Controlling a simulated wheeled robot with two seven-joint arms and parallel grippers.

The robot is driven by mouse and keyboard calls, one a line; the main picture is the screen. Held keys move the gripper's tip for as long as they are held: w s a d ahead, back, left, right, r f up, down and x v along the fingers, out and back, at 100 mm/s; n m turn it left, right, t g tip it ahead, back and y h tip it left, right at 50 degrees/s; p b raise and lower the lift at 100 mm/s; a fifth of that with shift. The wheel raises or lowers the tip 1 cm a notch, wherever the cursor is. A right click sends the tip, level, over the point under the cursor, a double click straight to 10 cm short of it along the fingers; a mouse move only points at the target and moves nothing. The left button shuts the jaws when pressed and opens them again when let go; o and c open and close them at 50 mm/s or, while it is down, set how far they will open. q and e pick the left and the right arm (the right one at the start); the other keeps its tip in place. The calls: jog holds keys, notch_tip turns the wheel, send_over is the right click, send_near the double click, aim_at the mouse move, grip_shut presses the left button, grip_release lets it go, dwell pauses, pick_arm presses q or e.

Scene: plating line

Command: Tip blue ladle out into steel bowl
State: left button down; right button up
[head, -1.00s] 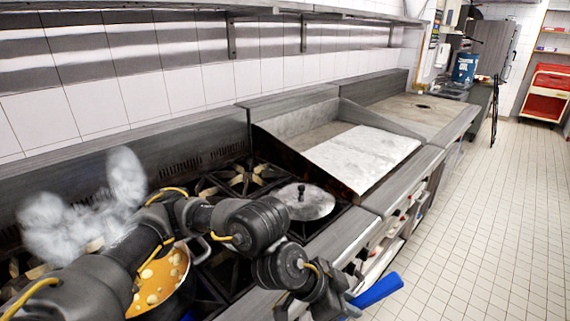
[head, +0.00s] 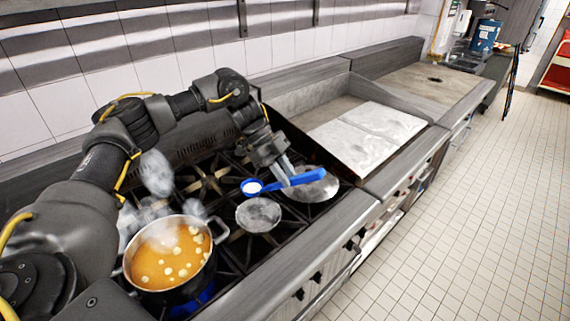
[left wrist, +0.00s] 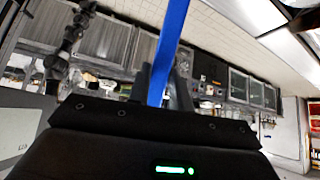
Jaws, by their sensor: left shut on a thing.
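My left gripper (head: 285,174) is shut on the handle of the blue ladle (head: 309,177), above the stove. The ladle's cup points left and shows a white surface inside; I cannot tell whether that is contents or glare. A round grey metal dish, which looks like the steel bowl (head: 258,214), sits on the stove just below and in front of the cup. The cup is apart from it. In the left wrist view the blue handle (left wrist: 172,40) runs up from between the gripper's fingers (left wrist: 163,88). My right gripper is not in view.
A pot of orange soup with pale lumps (head: 170,262) steams on the front left burner. A flat griddle (head: 365,130) is to the right. The floor at right is clear.

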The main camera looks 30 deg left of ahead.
pick_arm(q)
jog(key=shift+s+d+r+m+g, duration=0.2)
jog(key=shift+s+r+m+g, duration=0.1)
jog(key=shift+r+m+g, duration=0.4)
jog(key=shift+s+f+m, duration=0.1)
jog(key=shift+s+m, duration=0.1)
jog(key=shift+m, duration=0.2)
jog(key=shift+a, duration=0.1)
jog(key=shift+f, duration=0.15)
